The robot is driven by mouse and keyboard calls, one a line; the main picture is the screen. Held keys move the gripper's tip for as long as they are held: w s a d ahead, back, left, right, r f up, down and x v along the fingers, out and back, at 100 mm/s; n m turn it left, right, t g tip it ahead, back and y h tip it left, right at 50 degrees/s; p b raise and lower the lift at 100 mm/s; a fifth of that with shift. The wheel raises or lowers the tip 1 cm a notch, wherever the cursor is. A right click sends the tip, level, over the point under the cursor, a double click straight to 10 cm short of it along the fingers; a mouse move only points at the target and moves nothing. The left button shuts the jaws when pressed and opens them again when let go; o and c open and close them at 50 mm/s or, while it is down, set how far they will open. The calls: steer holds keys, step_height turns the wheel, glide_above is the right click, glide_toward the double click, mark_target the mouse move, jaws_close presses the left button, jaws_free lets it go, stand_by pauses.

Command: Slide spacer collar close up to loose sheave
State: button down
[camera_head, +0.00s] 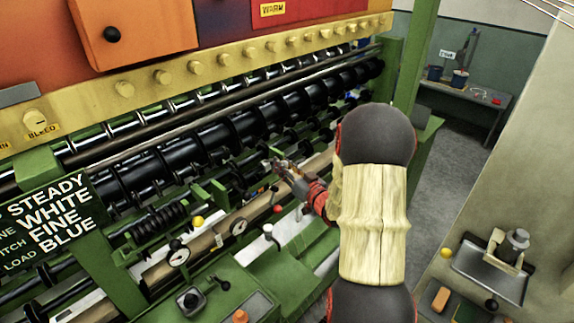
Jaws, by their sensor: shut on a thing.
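My gripper (274,163) reaches in from the right over the front of the green machine, at a thin shaft carrying dark discs. It is shut on a small part there, which I take to be the spacer collar; the fingers mostly hide it. Several dark round discs (291,138) stand along the shafts near the gripper. I cannot tell which one is the loose sheave, nor how wide the gap to the collar is. The view is too small to show it.
A big black roller (240,128) runs behind the gripper. A tray (490,273) lies at the lower right. Grey floor (438,165) is clear beyond.

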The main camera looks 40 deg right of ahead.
steer(key=a+b, duration=0.2)
steer(key=a, duration=0.7)
steer(key=shift+s, duration=0.35)
steer(key=c, duration=1.6)
jaws_free()
steer(key=shift+o, duration=0.3)
steer(key=s+a, duration=0.1)
steer(key=s, duration=1.1)
steer(key=shift+a, duration=0.2)
